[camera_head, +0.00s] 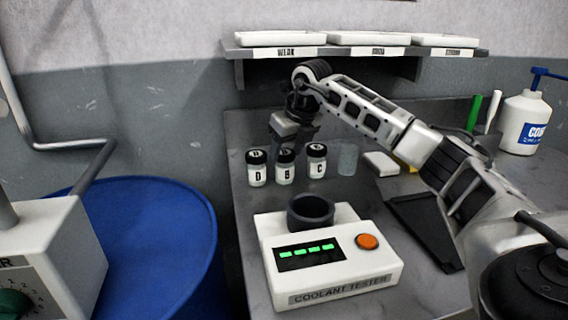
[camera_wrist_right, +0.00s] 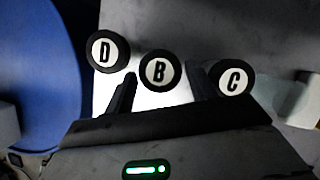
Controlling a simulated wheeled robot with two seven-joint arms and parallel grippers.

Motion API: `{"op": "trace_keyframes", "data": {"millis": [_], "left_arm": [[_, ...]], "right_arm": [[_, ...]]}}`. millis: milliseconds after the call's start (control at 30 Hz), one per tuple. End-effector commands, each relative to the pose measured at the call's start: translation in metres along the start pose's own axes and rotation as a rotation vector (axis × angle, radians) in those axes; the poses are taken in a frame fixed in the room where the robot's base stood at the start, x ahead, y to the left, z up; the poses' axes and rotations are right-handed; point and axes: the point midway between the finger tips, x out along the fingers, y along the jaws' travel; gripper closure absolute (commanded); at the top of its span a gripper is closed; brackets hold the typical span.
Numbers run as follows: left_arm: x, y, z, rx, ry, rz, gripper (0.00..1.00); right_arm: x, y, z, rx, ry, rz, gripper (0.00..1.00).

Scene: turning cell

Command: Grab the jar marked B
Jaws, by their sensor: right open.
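The jar marked B (camera_head: 285,168) is a small white-labelled jar with a dark lid, standing upright between jar D (camera_head: 257,169) and jar C (camera_head: 316,165). In the wrist view its lid (camera_wrist_right: 159,71) carries a white disc with a black B. My right gripper (camera_head: 292,146) is open, just above and behind the jars in the head view. In the wrist view its two dark fingers (camera_wrist_right: 160,92) are spread to either side of jar B, one towards D and one towards C. I cannot tell whether they touch it. My left gripper is out of view.
The coolant tester (camera_head: 335,281) with its dark round cup (camera_head: 311,211) stands in front of the jars. A clear beaker (camera_head: 348,158) is right of jar C. A blue drum (camera_head: 151,245) is at left. A shelf (camera_head: 350,52) with trays hangs above. A white bottle (camera_head: 523,124) stands far right.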

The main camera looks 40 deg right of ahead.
Motion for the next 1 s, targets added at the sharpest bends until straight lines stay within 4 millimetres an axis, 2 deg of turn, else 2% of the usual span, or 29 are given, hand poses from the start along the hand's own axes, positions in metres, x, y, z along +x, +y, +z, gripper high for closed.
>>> {"op": "trace_keyframes", "data": {"millis": [100, 367, 467, 500, 533, 833, 1000], "left_arm": [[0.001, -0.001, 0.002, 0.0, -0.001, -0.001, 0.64], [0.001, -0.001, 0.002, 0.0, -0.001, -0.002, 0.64], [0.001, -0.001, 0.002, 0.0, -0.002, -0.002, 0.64], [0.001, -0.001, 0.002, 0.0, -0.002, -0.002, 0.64], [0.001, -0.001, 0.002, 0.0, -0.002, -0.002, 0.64], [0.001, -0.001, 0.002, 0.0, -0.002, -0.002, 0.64], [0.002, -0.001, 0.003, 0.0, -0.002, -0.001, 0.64]], "right_arm": [[0.015, 0.0, -0.001, -0.001, 0.001, -0.001, 0.44], [0.018, -0.001, -0.001, 0.0, 0.0, -0.001, 0.44], [0.018, -0.001, -0.001, 0.0, 0.0, -0.001, 0.66], [0.018, -0.001, -0.001, 0.0, 0.0, -0.001, 0.77], [0.018, -0.001, -0.001, 0.0, 0.0, -0.001, 0.79], [0.016, -0.001, -0.002, 0.0, -0.002, -0.001, 0.79], [0.005, -0.001, -0.006, 0.001, -0.002, -0.001, 0.79]]}}
